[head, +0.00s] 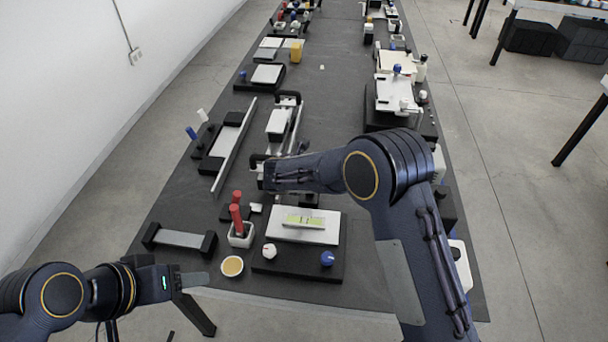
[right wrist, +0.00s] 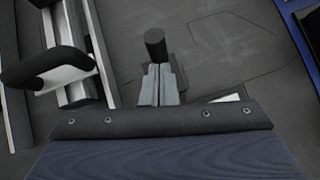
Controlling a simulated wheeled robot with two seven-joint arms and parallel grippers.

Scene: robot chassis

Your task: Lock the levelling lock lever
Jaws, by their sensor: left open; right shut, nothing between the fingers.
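A black upright lever-like post (right wrist: 155,45) with a rounded knob stands on a small dark base in the right wrist view. I cannot tell for certain that it is the levelling lock lever. My right gripper (right wrist: 160,70) is shut and empty, its fingertips just in front of the post; contact is unclear. In the head view the right arm reaches leftward and largely hides this spot. The levelling unit (head: 300,272) is a black base with a white plate and a green level vial (head: 304,222), a white knob (head: 269,251) and a blue knob (head: 327,258). My left gripper (head: 202,296) is open at the table's front-left edge.
A rail fixture (head: 280,122) with black handles stands behind the right forearm; a black handle (right wrist: 45,65) is close on the left in the right wrist view. Red-handled tools in a white holder (head: 241,236), a yellow-topped cup (head: 232,266) and a black-ended bar (head: 180,239) stand front left.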

